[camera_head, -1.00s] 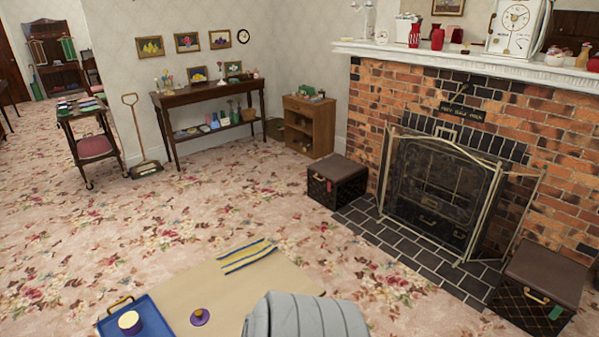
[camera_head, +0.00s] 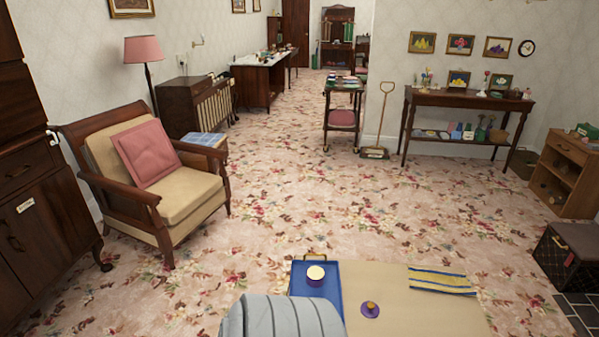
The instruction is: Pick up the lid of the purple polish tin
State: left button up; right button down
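A small purple disc with a gold-brown knob (camera_head: 370,309), which looks like the lid, lies on a low beige surface (camera_head: 425,318) near the bottom of the view. To its left, a small round tin with a cream top (camera_head: 316,272) and a darker purplish side stands in a blue tray (camera_head: 299,276). The disc and the tin are apart. Both are small in the view, so fine detail cannot be told. Neither of my grippers shows in the head view.
A striped blue and yellow cloth (camera_head: 442,281) lies right of the disc. An armchair with a pink cushion (camera_head: 147,153) stands left, a dark console table (camera_head: 468,101) at the back right, and a black box (camera_head: 570,255) at the right edge. Patterned carpet (camera_head: 270,215) is open between them.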

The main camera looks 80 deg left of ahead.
aim_at(369, 309)
jog(key=u, duration=1.2)
jog(key=i, duration=0.3)
